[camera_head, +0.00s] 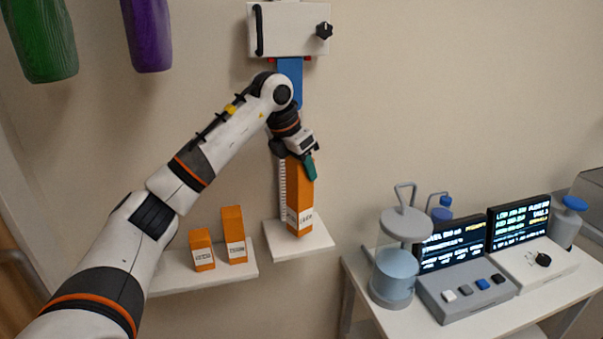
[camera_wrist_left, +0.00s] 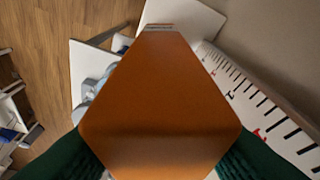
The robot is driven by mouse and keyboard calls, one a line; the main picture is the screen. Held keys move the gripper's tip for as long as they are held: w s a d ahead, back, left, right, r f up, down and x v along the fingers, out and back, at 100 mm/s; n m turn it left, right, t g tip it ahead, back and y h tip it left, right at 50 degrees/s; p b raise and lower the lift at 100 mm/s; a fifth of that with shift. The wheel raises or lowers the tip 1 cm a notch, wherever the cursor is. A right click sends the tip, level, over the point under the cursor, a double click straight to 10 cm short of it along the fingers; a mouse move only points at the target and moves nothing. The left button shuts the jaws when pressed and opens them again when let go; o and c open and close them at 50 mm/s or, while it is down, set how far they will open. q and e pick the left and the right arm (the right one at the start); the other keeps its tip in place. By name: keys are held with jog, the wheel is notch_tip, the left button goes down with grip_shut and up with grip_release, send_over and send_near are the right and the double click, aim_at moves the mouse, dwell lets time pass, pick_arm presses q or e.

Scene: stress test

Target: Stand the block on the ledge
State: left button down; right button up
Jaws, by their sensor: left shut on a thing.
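A tall orange block (camera_head: 300,200) with a white label near its foot is upright over the white ledge (camera_head: 276,247) in the head view. Its foot looks at or very near the ledge top; I cannot tell whether it touches. My left gripper (camera_head: 303,163) is shut on the upper end of the block, with green fingertips on it. In the left wrist view the block (camera_wrist_left: 155,105) fills the middle between the green fingers, and hides much of the white ledge (camera_wrist_left: 185,18). My right gripper is not in view.
A white scale with marks (camera_head: 283,190) runs upright beside the block. Two shorter orange blocks (camera_head: 203,250) (camera_head: 233,235) stand on a lower-left shelf (camera_head: 222,278). A white wall box (camera_head: 290,28) is above. A side table (camera_head: 400,322) at right holds devices and a jar.

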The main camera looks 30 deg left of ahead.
aim_at(300, 196)
pick_arm(q)
jog(key=shift+f, duration=0.75)
jog(key=shift+w+a+f+p, duration=0.1)
jog(key=shift+a+f+p, duration=0.1)
jog(key=shift+f+p, duration=0.35)
jog(key=shift+f, duration=0.2)
jog(key=c, duration=0.8)
grip_release()
jog(key=shift+o, duration=0.2)
